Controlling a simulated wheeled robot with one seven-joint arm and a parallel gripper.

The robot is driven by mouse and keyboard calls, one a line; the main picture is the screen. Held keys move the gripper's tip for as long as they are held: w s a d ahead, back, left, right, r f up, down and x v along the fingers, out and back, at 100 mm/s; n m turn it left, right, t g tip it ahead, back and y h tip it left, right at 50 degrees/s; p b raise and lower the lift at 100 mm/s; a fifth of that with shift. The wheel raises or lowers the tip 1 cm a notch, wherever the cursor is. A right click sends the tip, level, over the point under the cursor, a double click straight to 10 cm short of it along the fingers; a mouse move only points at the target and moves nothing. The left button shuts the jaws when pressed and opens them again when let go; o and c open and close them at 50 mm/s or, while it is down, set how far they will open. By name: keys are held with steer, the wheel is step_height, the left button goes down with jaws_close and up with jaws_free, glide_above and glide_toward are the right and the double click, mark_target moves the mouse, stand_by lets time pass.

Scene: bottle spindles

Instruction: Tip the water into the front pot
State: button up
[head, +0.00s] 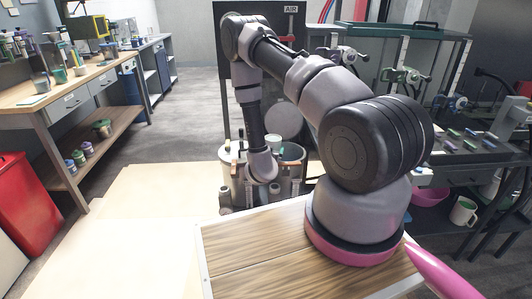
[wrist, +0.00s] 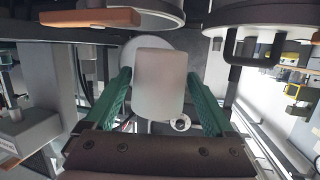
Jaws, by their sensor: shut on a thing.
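My gripper (wrist: 158,82) has its two green fingers on either side of a plain whitish cylindrical vessel (wrist: 160,88), shut on it. In the head view the top of a pale vessel (head: 274,139) shows just beyond my wrist, among the pots. Two large grey metal pots stand there, a left pot (head: 235,188) and a right pot (head: 293,152). In the wrist view pot rims show at the upper left (wrist: 110,5) and upper right (wrist: 270,14), with the vessel between and below them. No water is visible; the vessel's opening and the pots' insides are hidden.
My arm hides part of the pots. A dark panel (head: 236,100) stands behind them. A rack of tools (head: 405,75) and a shelf with a white mug (head: 463,211) are at the right. A workbench (head: 75,85) is at the left. The pale floor (head: 130,240) at front left is clear.

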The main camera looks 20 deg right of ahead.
steer(key=shift+w+d+f+m+g+h, duration=0.1)
steer(key=shift+w+f+m+g+h, duration=0.25)
steer(key=shift+f+m+g+h, duration=0.4)
steer(key=shift+w+a+f+m+g+h, duration=0.25)
steer(key=shift+w+f+m+g+h, duration=0.1)
steer(key=shift+w+f+m+h, duration=0.15)
steer(key=shift+w+a+m+g, duration=0.2)
steer(key=shift+a+m+g, duration=0.15)
steer(key=shift+m, duration=0.1)
steer(key=shift+w+d+r+g, duration=0.25)
steer(key=shift+d, duration=0.3)
steer(key=shift+w+d+r+y, duration=0.1)
steer(key=shift+d+y, duration=0.15)
steer(key=shift+d, duration=0.1)
